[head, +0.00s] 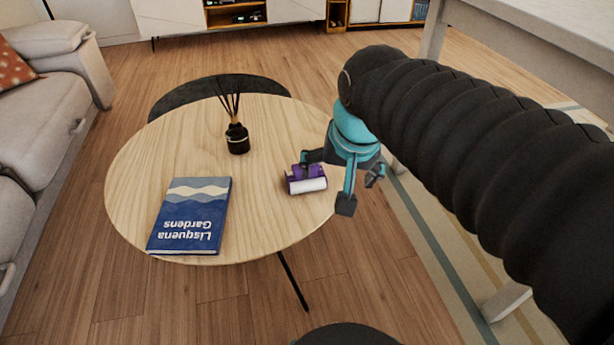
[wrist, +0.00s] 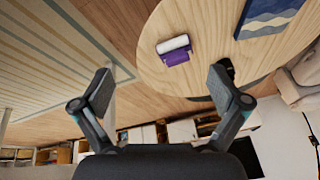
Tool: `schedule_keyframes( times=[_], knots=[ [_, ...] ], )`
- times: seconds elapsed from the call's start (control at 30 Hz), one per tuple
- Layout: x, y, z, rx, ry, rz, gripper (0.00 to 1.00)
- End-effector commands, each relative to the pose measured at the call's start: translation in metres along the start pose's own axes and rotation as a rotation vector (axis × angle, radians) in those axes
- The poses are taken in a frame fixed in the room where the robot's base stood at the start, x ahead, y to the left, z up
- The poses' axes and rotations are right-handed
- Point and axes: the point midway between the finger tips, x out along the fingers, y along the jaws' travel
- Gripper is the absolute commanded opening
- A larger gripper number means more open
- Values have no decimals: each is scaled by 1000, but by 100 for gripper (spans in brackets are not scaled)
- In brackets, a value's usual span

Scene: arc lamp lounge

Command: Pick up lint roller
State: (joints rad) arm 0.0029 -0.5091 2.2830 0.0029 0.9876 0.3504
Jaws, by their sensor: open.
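The lint roller (head: 306,181) lies near the right edge of the round wooden table (head: 190,125). It has a purple body and a white roll. In the wrist view the lint roller (wrist: 174,50) shows ahead, between and beyond the two fingertips. My gripper (head: 358,190) hangs at the table's right edge, just right of the lint roller, and one finger partly overlaps it in the head view. In the wrist view my gripper (wrist: 160,92) is wide open with nothing between its fingers.
A blue book (head: 190,215) lies at the table's front left. A black reed diffuser (head: 237,138) stands behind the lint roller. A grey sofa (head: 45,100) is at the left. A pale table (head: 540,30) stands at the right. The table's middle is bare.

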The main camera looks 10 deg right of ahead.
Motion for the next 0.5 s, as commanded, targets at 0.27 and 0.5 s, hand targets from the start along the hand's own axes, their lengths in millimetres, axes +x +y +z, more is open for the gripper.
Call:
schedule_keyframes(
  times=[0.27,0.5],
  knots=[
    [40,-25,-75,419,-116,75,98],
    [93,-48,-131,776,-188,175,98]
  ],
)
